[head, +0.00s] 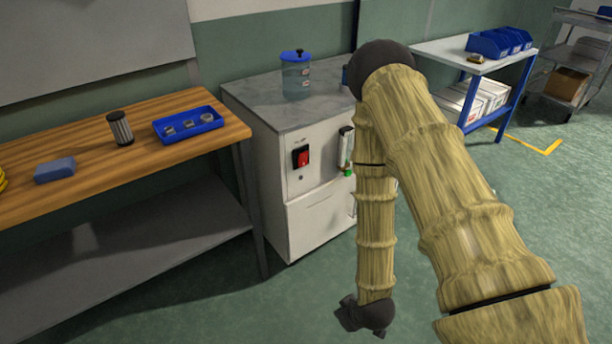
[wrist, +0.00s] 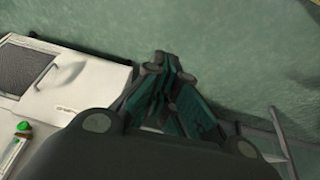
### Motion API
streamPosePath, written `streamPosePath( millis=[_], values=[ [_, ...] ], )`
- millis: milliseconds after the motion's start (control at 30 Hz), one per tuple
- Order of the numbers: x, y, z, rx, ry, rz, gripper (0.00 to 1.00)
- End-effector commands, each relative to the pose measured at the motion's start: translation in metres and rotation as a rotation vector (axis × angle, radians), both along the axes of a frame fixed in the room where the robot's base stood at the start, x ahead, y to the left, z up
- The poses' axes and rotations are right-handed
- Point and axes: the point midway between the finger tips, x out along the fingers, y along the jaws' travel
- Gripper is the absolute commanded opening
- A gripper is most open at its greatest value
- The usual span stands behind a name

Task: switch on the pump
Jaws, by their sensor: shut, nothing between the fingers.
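The pump looks to be the white cabinet (head: 318,210) with a grey top, in the middle of the head view. My gripper (wrist: 165,65) is shut and empty in the wrist view, apart from the cabinet, over green floor. The cabinet (wrist: 75,85) shows at the left there, but the red switch does not.
A clear jar with a blue lid (head: 296,75) stands on the cabinet. A wooden bench (head: 75,165) at left holds a blue tray (head: 188,125), a ribbed cylinder (head: 120,128) and a blue block (head: 55,170). Floor in front of the cabinet is clear.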

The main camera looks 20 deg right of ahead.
Motion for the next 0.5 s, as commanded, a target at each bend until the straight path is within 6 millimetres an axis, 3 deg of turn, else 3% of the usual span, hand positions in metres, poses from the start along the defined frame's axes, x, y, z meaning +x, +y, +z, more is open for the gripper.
streamPosePath(
  millis=[33,133,500],
  values=[
    [0.022,-0.002,-0.014,-0.008,-0.058,0.038,0.0],
    [0.061,-0.004,-0.016,-0.033,-0.169,0.123,0.0],
    [0.188,-0.016,0.002,-0.194,-0.583,0.402,0.0]
  ],
)
